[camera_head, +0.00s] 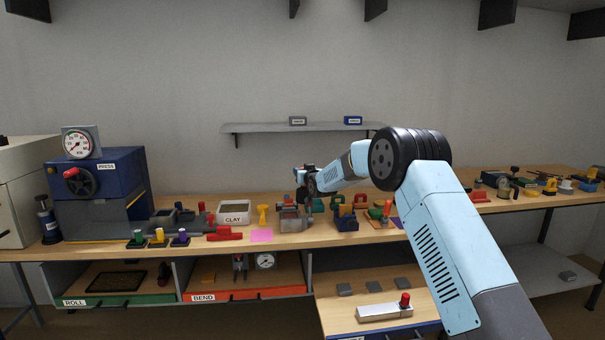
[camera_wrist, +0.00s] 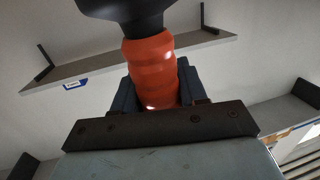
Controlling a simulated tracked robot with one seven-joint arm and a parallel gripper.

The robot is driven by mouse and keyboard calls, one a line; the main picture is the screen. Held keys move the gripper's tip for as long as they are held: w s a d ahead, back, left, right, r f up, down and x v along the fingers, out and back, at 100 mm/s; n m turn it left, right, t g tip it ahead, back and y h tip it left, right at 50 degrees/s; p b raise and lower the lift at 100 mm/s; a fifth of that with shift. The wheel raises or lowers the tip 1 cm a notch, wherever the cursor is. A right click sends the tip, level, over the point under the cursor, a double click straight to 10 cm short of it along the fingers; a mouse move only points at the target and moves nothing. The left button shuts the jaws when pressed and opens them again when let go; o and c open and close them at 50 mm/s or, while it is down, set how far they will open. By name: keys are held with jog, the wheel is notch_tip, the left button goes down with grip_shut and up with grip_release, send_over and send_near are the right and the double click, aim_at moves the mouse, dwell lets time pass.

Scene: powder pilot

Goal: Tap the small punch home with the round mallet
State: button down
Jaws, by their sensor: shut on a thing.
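My gripper (camera_head: 307,188) is over the middle of the bench in the head view, small and partly dark against its surroundings. In the wrist view my gripper (camera_wrist: 153,92) is shut on the orange-red ribbed handle of a tool, which I take as the round mallet (camera_wrist: 150,62). Its wide black part is cut off by the top edge of that view. A grey block-like fixture (camera_head: 291,220) stands on the bench just below and left of my gripper. I cannot make out for certain which piece is the small punch.
A blue press (camera_head: 100,180) with a gauge stands at the left. A grey shelf (camera_head: 270,127) hangs on the wall behind.

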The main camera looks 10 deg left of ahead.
jog(key=shift+s+d, duration=0.2)
jog(key=s+d+f+m+t+h, duration=0.15)
jog(key=s+d+f, duration=0.25)
jog(key=d+f, duration=0.7)
jog(key=s+d+f+m+h, duration=0.2)
jog(key=s+d+f, duration=0.2)
jog(key=d+f, duration=0.7)
jog(key=s+d+f+m+h, duration=0.1)
jog(key=s+d+f+h, duration=0.1)
jog(key=s+d, duration=0.8)
jog(key=s+d+f+m+h, duration=0.1)
jog(key=s+d+f+h, duration=0.1)
jog(key=s+d, duration=0.8)
jog(key=shift+s+d+f+t, duration=0.15)
jog(key=shift+s+f+t, duration=0.2)
jog(key=shift+s+f, duration=0.2)
jog(key=shift+w+h, duration=0.1)
jog(key=shift+h, duration=0.15)
